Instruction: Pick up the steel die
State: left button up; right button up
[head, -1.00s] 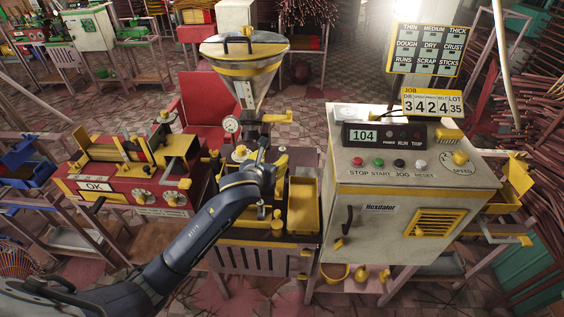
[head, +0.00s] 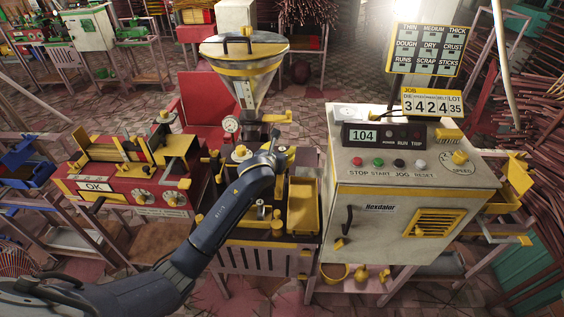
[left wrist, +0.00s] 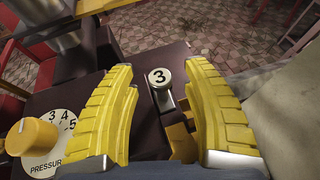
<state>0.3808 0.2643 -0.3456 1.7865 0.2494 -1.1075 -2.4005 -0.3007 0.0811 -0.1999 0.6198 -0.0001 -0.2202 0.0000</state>
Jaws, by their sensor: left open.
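A small steel die (left wrist: 162,91) with a white top marked 3 shows in the left wrist view, on the dark top of the middle machine. My left gripper (left wrist: 160,72) is open, with one yellow finger on each side of the die in that view. I see no clear contact, and the height gap is hard to judge. In the head view my left gripper (head: 283,152) is over the machine below the hopper, partly covered by its own arm, and I cannot make out the die there. My right gripper is not in view.
A steel hopper (head: 247,82) with a gauge (head: 231,125) rises behind the gripper. A yellow tray (head: 303,208) lies to its right, and the control cabinet (head: 400,190) stands beyond. A yellow pressure knob (left wrist: 31,137) is left of the fingers in the wrist view.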

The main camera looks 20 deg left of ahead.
pick_arm(q)
jog(key=shift+w+f, duration=0.15)
jog(key=shift+w, duration=0.25)
grip_shut()
dwell(0.4)
